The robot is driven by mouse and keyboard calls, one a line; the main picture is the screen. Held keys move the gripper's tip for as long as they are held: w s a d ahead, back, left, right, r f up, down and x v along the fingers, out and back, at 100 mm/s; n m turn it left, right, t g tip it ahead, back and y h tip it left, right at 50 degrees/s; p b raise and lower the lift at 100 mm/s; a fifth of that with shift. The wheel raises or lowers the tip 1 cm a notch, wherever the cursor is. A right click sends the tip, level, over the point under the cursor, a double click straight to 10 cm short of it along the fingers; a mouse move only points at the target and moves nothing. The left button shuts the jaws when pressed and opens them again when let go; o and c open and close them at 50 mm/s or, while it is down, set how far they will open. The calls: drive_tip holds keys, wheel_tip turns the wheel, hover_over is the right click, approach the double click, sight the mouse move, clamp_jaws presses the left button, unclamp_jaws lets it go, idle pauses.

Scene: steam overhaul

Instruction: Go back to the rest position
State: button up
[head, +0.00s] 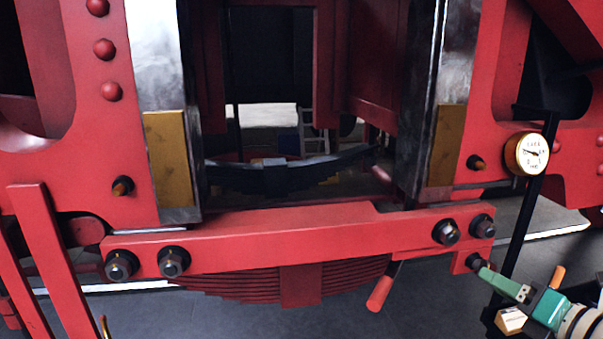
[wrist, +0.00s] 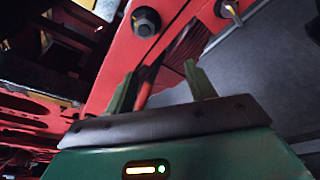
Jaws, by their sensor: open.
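My gripper (head: 503,284) is at the lower right of the head view, beside the right end of the red horizontal beam (head: 290,238). The red beam (wrist: 120,68) and a dark nut (wrist: 145,22) lie beyond the fingers. A red rod (wrist: 148,82) shows between them, apparently farther back.
A red handle (head: 381,288) hangs below the beam, near a leaf spring (head: 240,283). Red uprights (head: 45,255) stand at the left. Dark floor is open below the beam.

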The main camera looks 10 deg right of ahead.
drive_tip(key=s+a+f+m+g+h, duration=0.1)
drive_tip(key=a+f+m+g, duration=0.2)
drive_tip(key=a+m, duration=0.5)
drive_tip(key=s+a+f+m+g+h, duration=0.1)
drive_tip(key=s+a+f+m+g, duration=0.1)
drive_tip(key=a+m, duration=0.6)
drive_tip(key=s+a+f+m+g+h, duration=0.1)
drive_tip(key=a+m+g, duration=0.4)
drive_tip(key=m, duration=0.9)
wheel_tip(320, 180, down, 3)
drive_tip(key=s+a, duration=0.1)
drive_tip(key=a, duration=0.2)
drive_tip(key=shift+r+h, duration=0.2)
drive_tip(key=shift+h, duration=0.1)
